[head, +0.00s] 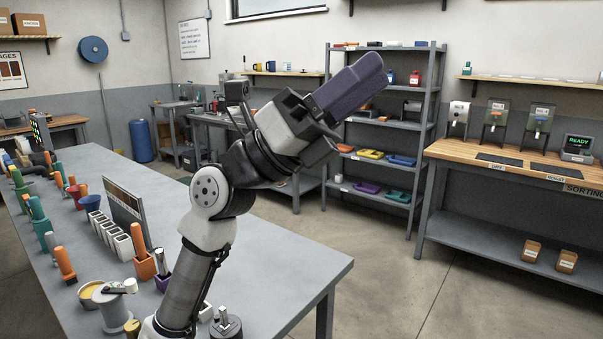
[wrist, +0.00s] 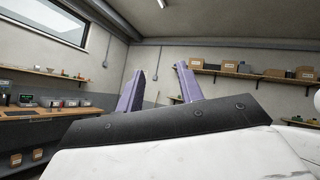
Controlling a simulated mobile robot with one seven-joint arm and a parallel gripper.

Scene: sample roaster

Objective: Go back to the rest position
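My gripper (head: 368,75) is raised at the end of my arm, well above the grey table, and points up and to the right in the head view. Its long purple fingers overlap there and look like one block. In the wrist view my gripper (wrist: 157,82) shows two purple fingers standing apart, with only the wall seen between them. It is open and empty, and touches nothing that I can see.
The grey table (head: 285,262) carries several coloured scoops, white cups (head: 123,246) and a small display board (head: 126,208). A metal shelf (head: 428,125) with coloured trays stands behind my gripper. A wooden-topped bench (head: 470,152) is at the right. The floor (head: 440,290) between is clear.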

